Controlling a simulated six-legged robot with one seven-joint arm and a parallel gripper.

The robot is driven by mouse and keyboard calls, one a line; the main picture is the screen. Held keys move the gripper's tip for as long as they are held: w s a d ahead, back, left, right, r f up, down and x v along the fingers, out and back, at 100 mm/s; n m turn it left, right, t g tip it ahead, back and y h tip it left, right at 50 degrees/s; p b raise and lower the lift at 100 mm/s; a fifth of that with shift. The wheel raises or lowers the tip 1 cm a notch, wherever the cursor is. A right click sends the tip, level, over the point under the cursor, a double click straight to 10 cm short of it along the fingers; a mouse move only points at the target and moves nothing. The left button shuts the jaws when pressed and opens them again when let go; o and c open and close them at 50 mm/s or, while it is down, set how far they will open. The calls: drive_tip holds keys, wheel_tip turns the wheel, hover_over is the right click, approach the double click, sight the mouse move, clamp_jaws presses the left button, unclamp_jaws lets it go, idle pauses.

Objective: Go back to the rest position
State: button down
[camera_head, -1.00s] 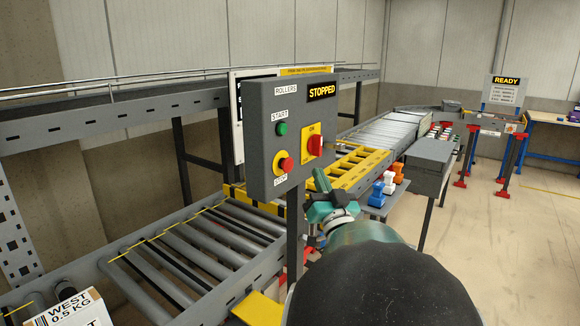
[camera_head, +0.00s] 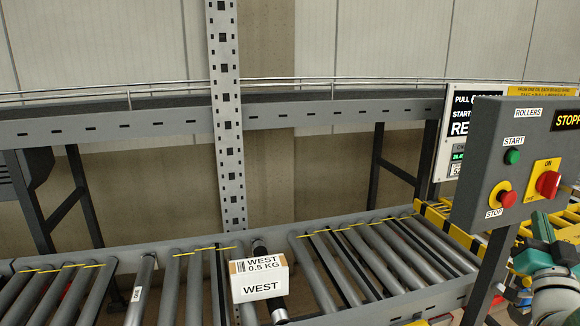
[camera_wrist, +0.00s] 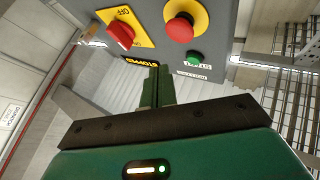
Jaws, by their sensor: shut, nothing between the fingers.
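My gripper (camera_wrist: 158,88) is shut and empty in the wrist view, its green fingers together in front of the control box. In the head view my green gripper shows at the right edge, below the control box (camera_head: 480,165). The box carries a green START button (camera_head: 512,157), a red STOP button (camera_head: 504,198) and a red rotary switch (camera_head: 548,184). The switch (camera_wrist: 123,34) and the red STOP button (camera_wrist: 181,28) also show in the wrist view. I cannot tell any contact between fingers and box. The display on the box is cut off at "STOPP".
A roller conveyor (camera_head: 440,294) runs across the front, with a white box (camera_head: 260,278) marked WEST 0.5 KG on it. An upright perforated post (camera_head: 225,120) stands behind. A raised conveyor (camera_head: 290,116) runs along the wall. A notice board (camera_head: 453,150) stands behind the control box.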

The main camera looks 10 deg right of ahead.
drive_tip(key=w+a+f+n+g+y, duration=0.2)
drive_tip(key=w+a+f+g+y, duration=0.15)
drive_tip(key=a, duration=0.65)
drive_tip(key=w+a+f+n+g+y, duration=0.1)
drive_tip(key=w+a+f+g+y, duration=0.25)
drive_tip(key=a, duration=0.65)
drive_tip(key=s+a+f+n+g+y, duration=0.2)
drive_tip(key=s+a+f+n+g, duration=0.1)
drive_tip(key=s+a, duration=0.4)
drive_tip(key=s+a+f+n+g+y, duration=0.3)
drive_tip(key=s+a+f, duration=0.2)
drive_tip(key=a, duration=0.8)
drive_tip(key=shift+s+f+g+y, duration=0.2)
drive_tip(key=shift+s+g+y, duration=0.1)
drive_tip(key=shift+s, duration=0.6)
drive_tip(key=shift+d, duration=0.1)
